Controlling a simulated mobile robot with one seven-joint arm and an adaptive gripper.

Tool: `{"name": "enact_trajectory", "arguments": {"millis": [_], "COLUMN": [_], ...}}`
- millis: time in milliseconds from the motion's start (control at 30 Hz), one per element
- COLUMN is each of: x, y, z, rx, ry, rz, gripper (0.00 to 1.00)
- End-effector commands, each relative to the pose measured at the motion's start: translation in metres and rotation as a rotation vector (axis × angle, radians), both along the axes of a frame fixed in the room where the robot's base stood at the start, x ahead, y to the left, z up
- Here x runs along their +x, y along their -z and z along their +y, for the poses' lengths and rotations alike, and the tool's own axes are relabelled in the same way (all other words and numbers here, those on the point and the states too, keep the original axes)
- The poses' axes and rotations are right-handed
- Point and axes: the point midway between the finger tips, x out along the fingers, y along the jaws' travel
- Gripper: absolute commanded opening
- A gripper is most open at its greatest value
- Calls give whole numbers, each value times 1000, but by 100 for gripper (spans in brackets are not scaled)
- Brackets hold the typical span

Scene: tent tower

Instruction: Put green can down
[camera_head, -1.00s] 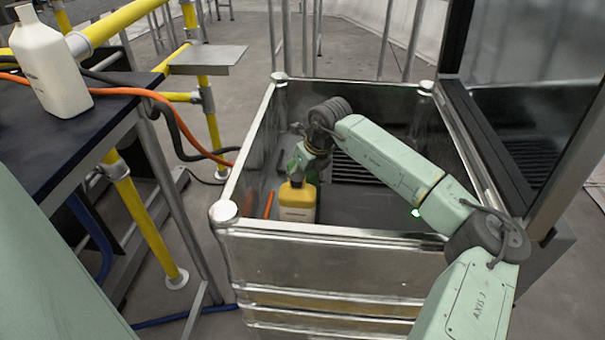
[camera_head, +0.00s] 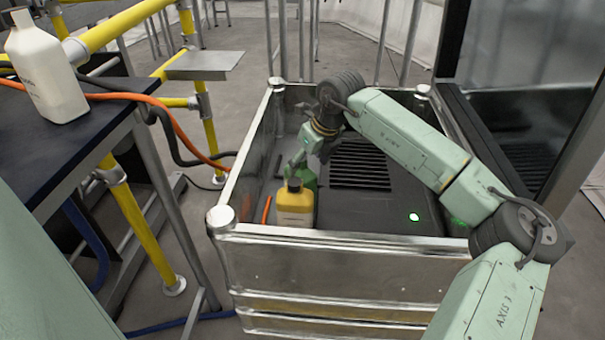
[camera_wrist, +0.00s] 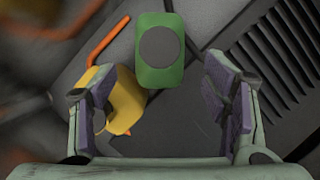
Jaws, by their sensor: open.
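The green can (camera_wrist: 160,70) shows from above in the wrist view, with a grey round cap, between and just beyond the finger line of my gripper (camera_wrist: 168,100). The can seems to stand upright on the dark floor of the metal crate (camera_head: 330,247). In the head view the green can (camera_head: 309,178) stands partly hidden behind a yellow bottle. My gripper (camera_head: 298,160) is over the crate's left part, near the can. Its fingers are spread apart with nothing between them.
The yellow bottle (camera_head: 295,206) stands close beside the can, next to my left finger in the wrist view. An orange stick-like thing (camera_head: 266,210) lies near the crate's left wall. A white bottle (camera_head: 45,75) stands on a table (camera_head: 40,140).

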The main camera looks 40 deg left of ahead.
Motion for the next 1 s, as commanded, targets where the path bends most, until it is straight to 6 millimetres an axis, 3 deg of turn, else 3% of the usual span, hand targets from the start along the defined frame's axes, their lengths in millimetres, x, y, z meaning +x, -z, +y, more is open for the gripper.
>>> {"name": "enact_trajectory", "arguments": {"millis": [100,300,1000], "x": [-1,-3,-4], "y": [-19,-35,-36], "z": [-8,-14,-15], "rx": [0,0,0], "ry": [2,0,0], "rz": [-3,0,1], "gripper": [69,69,69]}}
